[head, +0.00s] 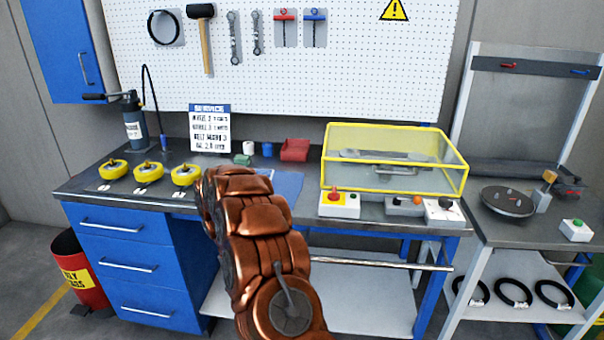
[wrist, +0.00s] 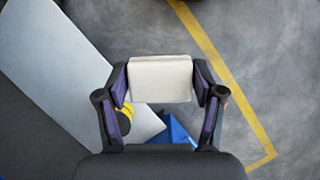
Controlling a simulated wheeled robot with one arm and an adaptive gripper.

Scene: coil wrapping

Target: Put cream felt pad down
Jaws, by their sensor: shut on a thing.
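The cream felt pad (wrist: 160,78) is a pale, flat, rounded block in the middle of the wrist view. My gripper (wrist: 162,88) is shut on it, with a finger against its left and right sides. In the head view my copper-coloured arm reaches toward the workbench and hides the gripper and the pad. I cannot tell from these frames how high the pad is above what lies below it.
The workbench (head: 120,187) carries three yellow round parts (head: 148,173), a blue mat (head: 289,184), a red bin (head: 295,150) and a yellow-framed clear cover (head: 392,160). A side table (head: 480,232) stands at right. Floor (wrist: 270,60) shows below the pad.

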